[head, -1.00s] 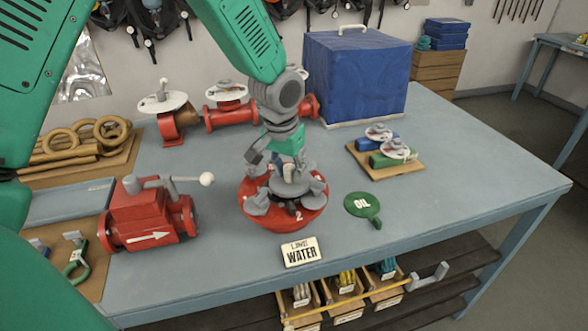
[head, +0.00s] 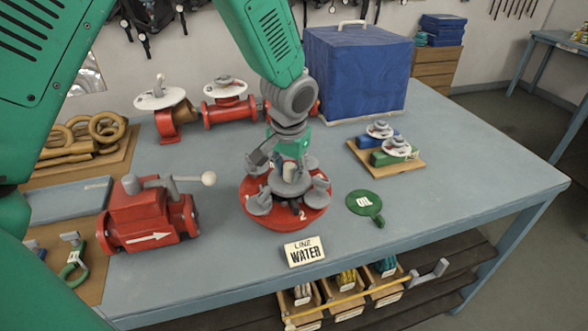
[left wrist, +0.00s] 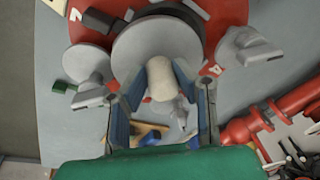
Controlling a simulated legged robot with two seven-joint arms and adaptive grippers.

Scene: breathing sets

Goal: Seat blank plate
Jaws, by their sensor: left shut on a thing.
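A grey round plate (head: 289,183) with a pale upright knob is at the middle of the red round flange (head: 265,220). The plate (left wrist: 140,45) and its knob (left wrist: 161,82) also show in the left wrist view. My left gripper (left wrist: 160,100) is shut on the knob, one finger either side; in the head view it comes down from above (head: 283,163). Grey clamps (head: 259,202) stand around the flange rim; another is at right (head: 319,193). I cannot tell whether the plate rests flat on the flange. My right gripper is not in view.
A red valve (head: 150,215) stands left. Red pipe fittings (head: 230,110) and a blue-covered box (head: 355,72) are behind.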

